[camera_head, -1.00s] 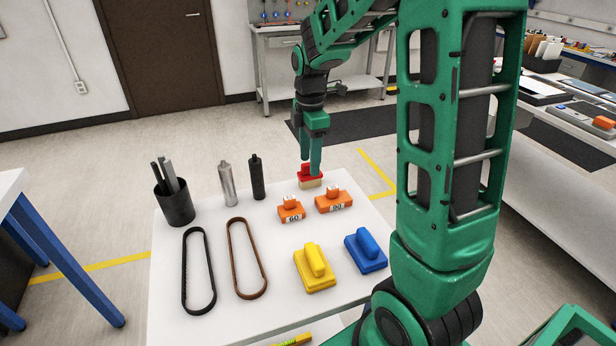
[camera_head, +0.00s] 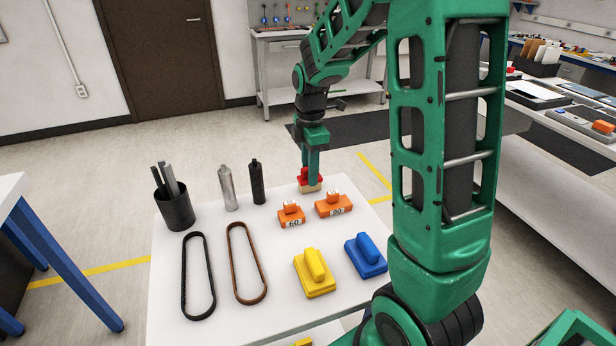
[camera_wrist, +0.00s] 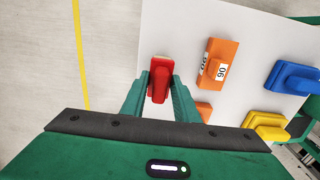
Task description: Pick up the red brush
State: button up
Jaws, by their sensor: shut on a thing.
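The red brush (camera_head: 303,182), with a pale base, is at the far edge of the white table (camera_head: 175,290). My gripper (camera_head: 311,180) points down at it and is shut on its red handle. In the wrist view the red brush (camera_wrist: 159,82) sits between the two green fingers of my gripper (camera_wrist: 160,88), with one finger on each side. I cannot tell whether the brush's base is touching the table or just above it.
Two orange blocks marked 60 (camera_head: 291,216) and 90 (camera_head: 333,206) stand close in front of the brush. A yellow brush (camera_head: 315,275), a blue brush (camera_head: 366,256), two belts (camera_head: 198,275), two bottles (camera_head: 257,182) and a dark cup (camera_head: 175,210) share the table.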

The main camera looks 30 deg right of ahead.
notch_tip(320, 180, up, 10)
dwell(0.5)
jog(key=shift+o, duration=0.7)
